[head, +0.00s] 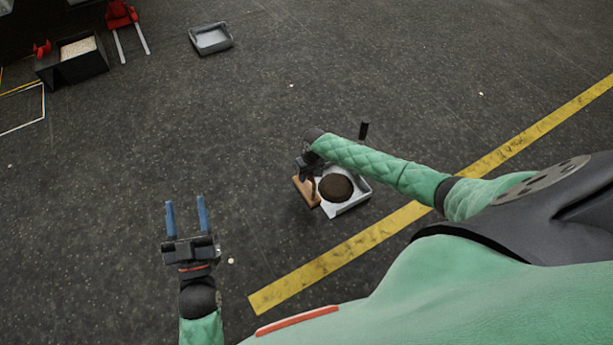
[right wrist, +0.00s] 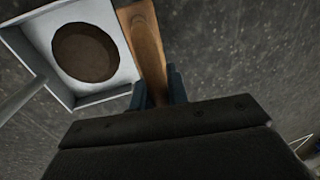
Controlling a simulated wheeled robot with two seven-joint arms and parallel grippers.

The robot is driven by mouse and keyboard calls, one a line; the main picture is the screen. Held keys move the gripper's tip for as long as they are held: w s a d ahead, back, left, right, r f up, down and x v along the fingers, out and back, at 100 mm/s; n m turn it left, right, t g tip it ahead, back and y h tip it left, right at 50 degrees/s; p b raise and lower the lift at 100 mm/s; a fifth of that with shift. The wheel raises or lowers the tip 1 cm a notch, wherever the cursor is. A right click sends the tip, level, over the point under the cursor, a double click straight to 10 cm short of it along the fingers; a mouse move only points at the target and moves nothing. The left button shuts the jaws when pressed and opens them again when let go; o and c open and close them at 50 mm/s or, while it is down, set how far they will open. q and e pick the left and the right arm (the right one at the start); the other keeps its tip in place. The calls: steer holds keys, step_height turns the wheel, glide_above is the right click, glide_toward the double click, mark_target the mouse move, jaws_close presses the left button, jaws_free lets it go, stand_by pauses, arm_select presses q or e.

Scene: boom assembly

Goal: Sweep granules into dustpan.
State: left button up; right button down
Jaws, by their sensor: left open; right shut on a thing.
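A light grey dustpan (head: 349,207) lies on the dark floor, with a round brown heap (head: 335,188) in it. They also show in the right wrist view, the dustpan (right wrist: 107,14) around the heap (right wrist: 86,53). My right gripper (head: 307,170) is shut on a brush with a wooden body (head: 304,191). The brush (right wrist: 145,45) is right beside the dustpan's edge; I cannot tell whether they touch. Its bristles are hidden. My left gripper (head: 186,202) is open and empty, with its blue fingers apart, well left of the dustpan.
A grey tray (head: 211,39) and a black box (head: 76,58) with pale contents stand at the far left, beside a red pallet jack (head: 122,20).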

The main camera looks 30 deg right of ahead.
steer(key=shift+a+r, duration=0.1)
steer(key=shift+r, duration=0.2)
steer(key=shift+r+p, duration=0.2)
steer(key=shift+p, duration=0.3)
steer(key=shift+a+r, duration=0.1)
steer(key=shift+r, duration=0.1)
arm_select(q)
steer(key=shift+s+f+g+y+p, duration=0.9)
steer(key=shift+f+g, duration=3)
steer(key=shift+f, duration=6.9)
steer(key=s+f+g, duration=0.3)
steer(key=s+f, duration=0.3)
steer(key=f, duration=0.3)
steer(key=s+f+g+y+p, duration=0.1)
steer(key=s+f+g, duration=0.3)
steer(key=s+f, duration=0.3)
step_height(320, 180, down, 2)
steer(key=shift+s+a+f, duration=0.15)
steer(key=shift+a+f, duration=0.05)
steer(key=shift+a, duration=0.2)
arm_select(e)
steer(key=shift+a+r, duration=0.2)
steer(key=shift+r, duration=0.35)
steer(key=shift+a+r, duration=0.15)
steer(key=shift+r, duration=0.4)
